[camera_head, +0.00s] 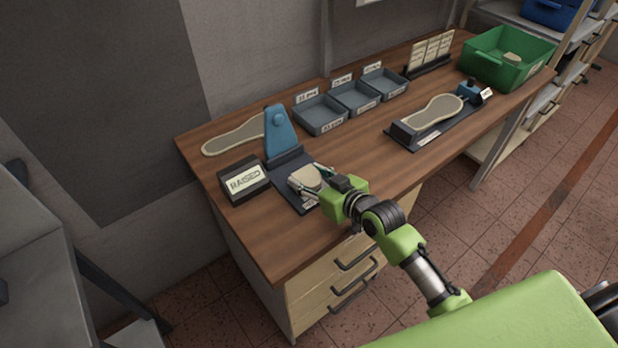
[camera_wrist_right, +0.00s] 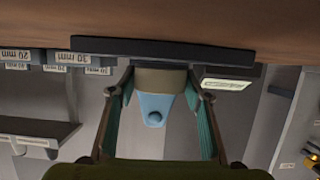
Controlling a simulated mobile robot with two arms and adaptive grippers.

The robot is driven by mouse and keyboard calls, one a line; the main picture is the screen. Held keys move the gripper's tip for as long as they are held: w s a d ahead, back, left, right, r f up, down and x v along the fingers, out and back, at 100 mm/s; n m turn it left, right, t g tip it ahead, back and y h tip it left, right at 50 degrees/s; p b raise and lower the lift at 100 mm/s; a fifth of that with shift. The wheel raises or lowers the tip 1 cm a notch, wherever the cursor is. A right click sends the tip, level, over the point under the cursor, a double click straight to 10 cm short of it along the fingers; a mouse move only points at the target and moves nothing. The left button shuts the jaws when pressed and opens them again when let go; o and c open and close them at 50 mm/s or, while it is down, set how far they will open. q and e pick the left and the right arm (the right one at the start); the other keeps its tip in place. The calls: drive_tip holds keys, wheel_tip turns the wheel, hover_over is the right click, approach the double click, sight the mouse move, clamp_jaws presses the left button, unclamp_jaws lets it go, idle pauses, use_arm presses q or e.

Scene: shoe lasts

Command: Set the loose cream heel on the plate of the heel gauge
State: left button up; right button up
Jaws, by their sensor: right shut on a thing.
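The cream heel (camera_head: 306,177) is between the fingers of my right gripper (camera_head: 315,180), over the dark plate (camera_head: 286,185) of the heel gauge. The gauge has a blue upright (camera_head: 280,133) at its back. In the right wrist view, which is upside down, the heel (camera_wrist_right: 160,79) sits between the two fingers, with the blue upright (camera_wrist_right: 155,108) behind it. The heel's base is right at the dark plate (camera_wrist_right: 160,51); I see no clear gap, but cannot tell whether it bears on it. My left gripper is not in view.
A "RAISED" sign (camera_head: 245,182) stands left of the gauge. A flat insole shape (camera_head: 232,137) lies behind it. Grey labelled trays (camera_head: 320,116) line the back. A second fixture with a sole (camera_head: 432,115) and a green crate (camera_head: 508,57) are to the right. The table's front middle is clear.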

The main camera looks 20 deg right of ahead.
drive_tip(key=o, duration=1)
drive_tip(key=shift+s+a+f, duration=0.1)
drive_tip(key=shift+s+f, duration=0.25)
drive_tip(key=shift+f, duration=0.5)
drive_tip(key=shift+o, duration=0.6)
drive_tip(key=shift+f, duration=0.1)
drive_tip(key=v, duration=0.4)
drive_tip(key=r+v, duration=0.1)
drive_tip(key=v, duration=0.3)
drive_tip(key=w+r+v, duration=0.1)
drive_tip(key=v, duration=0.3)
drive_tip(key=shift+s+r+b, duration=0.1)
drive_tip(key=shift+b, duration=0.2)
